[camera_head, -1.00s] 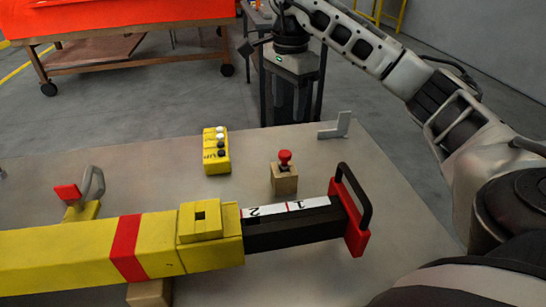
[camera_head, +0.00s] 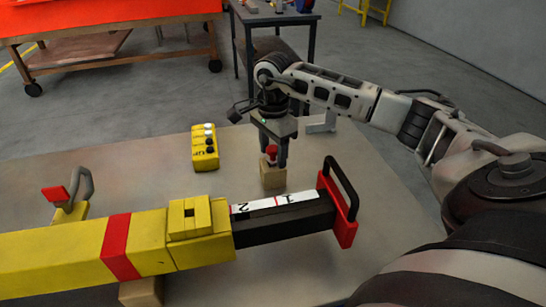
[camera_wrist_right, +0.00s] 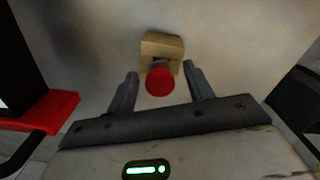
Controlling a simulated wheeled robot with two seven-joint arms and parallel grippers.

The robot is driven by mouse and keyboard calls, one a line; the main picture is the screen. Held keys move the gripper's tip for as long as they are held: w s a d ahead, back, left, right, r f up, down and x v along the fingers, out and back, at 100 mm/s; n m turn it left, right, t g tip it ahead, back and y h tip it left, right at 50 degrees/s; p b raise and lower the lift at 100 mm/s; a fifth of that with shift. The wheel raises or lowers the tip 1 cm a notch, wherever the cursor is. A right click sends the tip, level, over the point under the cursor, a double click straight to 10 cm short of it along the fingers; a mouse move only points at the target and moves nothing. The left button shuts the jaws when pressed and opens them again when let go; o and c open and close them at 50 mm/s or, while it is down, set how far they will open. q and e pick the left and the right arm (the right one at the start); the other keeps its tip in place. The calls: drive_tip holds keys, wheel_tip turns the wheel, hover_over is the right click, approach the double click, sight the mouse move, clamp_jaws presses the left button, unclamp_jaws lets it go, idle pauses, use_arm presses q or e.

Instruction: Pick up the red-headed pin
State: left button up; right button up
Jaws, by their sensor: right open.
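The red-headed pin (camera_head: 271,150) stands upright in a small wooden block (camera_head: 272,176) on the table. In the right wrist view its round red head (camera_wrist_right: 159,81) shows between the fingertips, with the block (camera_wrist_right: 162,46) beyond it. My right gripper (camera_head: 273,157) points down over the pin. Its two fingers (camera_wrist_right: 158,80) are open, one on each side of the red head, with gaps visible. My left gripper is not in view.
A yellow bar (camera_head: 60,255) with a black end section and red-black handle (camera_head: 341,203) lies across the front of the table (camera_head: 130,165). A yellow button box (camera_head: 205,148) stands left of the pin. A grey bracket (camera_head: 322,124) is behind.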

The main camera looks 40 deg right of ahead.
drive_tip(key=c, duration=1.1)
